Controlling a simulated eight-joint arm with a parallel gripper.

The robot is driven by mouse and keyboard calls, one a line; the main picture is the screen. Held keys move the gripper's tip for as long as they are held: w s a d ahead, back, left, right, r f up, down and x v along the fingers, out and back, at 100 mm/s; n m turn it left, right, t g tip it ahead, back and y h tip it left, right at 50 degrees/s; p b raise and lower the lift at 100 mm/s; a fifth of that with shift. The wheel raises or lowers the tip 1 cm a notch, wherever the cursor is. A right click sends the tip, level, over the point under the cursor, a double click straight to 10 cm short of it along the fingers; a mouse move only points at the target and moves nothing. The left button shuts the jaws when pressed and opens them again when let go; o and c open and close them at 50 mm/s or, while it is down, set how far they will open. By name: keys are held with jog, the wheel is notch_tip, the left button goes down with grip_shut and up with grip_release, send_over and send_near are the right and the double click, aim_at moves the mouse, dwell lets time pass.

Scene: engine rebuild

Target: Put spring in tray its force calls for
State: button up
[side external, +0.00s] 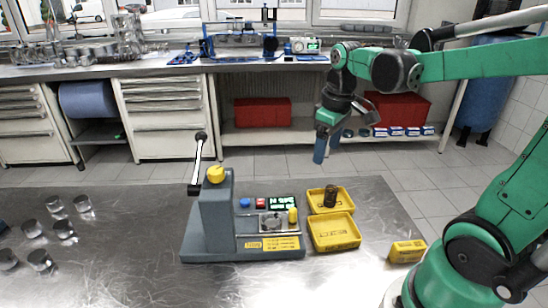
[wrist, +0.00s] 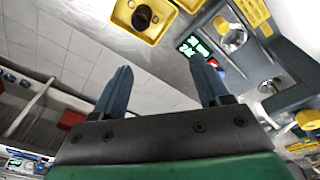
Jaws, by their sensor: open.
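A dark spring (side external: 330,196) stands upright in the rear yellow tray (side external: 346,207). The spring also shows from above in the wrist view (wrist: 142,18), inside a yellow tray (wrist: 121,13). The front yellow tray (side external: 335,246) looks empty. My gripper (side external: 320,160) hangs in the air above and behind the trays, blue fingers pointing down. In the wrist view my gripper (wrist: 163,82) has its fingers apart with nothing between them. The grey spring tester (side external: 216,228) stands left of the trays, with a lit green display (side external: 283,202) whose reading is too small to tell.
The tester's black-tipped lever (side external: 198,160) rises at its left. Several metal pistons (side external: 64,229) stand at the table's left. A small yellow box (side external: 407,251) lies right of the trays, near my base. The metal table (side external: 130,220) is clear between pistons and tester.

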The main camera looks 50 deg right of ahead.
jog(key=a+t, duration=0.5)
jog(key=a, duration=0.6)
jog(key=shift+s+a+f+m+t+y, duration=0.25)
jog(key=shift+s+f+m+t+y, duration=0.05)
jog(key=shift+f+m+t, duration=0.15)
